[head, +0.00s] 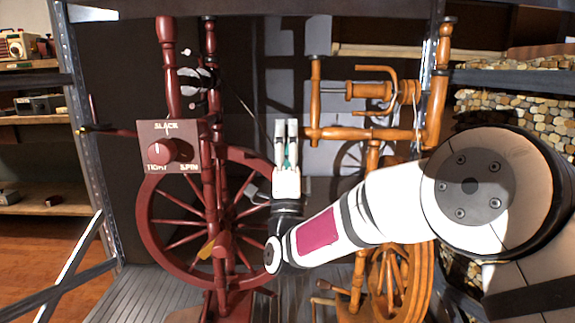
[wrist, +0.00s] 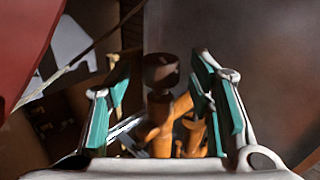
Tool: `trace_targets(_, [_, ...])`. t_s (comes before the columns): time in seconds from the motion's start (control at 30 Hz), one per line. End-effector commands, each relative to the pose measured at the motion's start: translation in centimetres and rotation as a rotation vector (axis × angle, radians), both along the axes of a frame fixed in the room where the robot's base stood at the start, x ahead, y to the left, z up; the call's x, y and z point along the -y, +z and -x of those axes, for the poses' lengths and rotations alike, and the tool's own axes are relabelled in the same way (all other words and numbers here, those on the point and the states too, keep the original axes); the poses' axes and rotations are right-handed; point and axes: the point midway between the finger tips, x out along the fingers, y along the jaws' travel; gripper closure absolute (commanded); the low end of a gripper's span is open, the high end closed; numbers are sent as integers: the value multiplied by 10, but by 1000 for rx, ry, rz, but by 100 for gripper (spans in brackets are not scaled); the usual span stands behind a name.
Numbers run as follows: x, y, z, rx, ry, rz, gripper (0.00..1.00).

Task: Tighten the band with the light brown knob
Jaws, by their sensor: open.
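My gripper (head: 286,124) is raised in front of the gap between a dark red spinning wheel (head: 150,225) and an orange-brown one (head: 370,160). In the wrist view its two teal-padded fingers (wrist: 162,75) are apart, with nothing held. A dark round-topped piece (wrist: 160,72) shows between them, above orange-brown turned parts (wrist: 170,130); I cannot tell its distance. The red wheel bears a panel (head: 170,128) marked SLACK, TIGHT and SPIN, with a dark red knob (head: 160,152). A small light brown piece (head: 207,247) sits low on the red wheel; I cannot tell whether it is the knob.
A metal shelf post (head: 90,140) and wooden shelves (head: 35,130) stand at the left. Shelves with stacked round pieces (head: 515,105) stand at the right. The orange-brown wheel's lower part is partly hidden behind my arm. Grey slatted floor (head: 140,290) lies below.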

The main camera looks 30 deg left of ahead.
Motion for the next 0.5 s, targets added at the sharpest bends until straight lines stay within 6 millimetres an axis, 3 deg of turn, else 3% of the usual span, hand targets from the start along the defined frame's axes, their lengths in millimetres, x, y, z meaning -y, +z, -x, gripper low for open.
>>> trace_targets(0.37, [27,-62,47,-5,1,4,52])
trace_targets(0.5, [25,-79,50,-18,7,24,52])
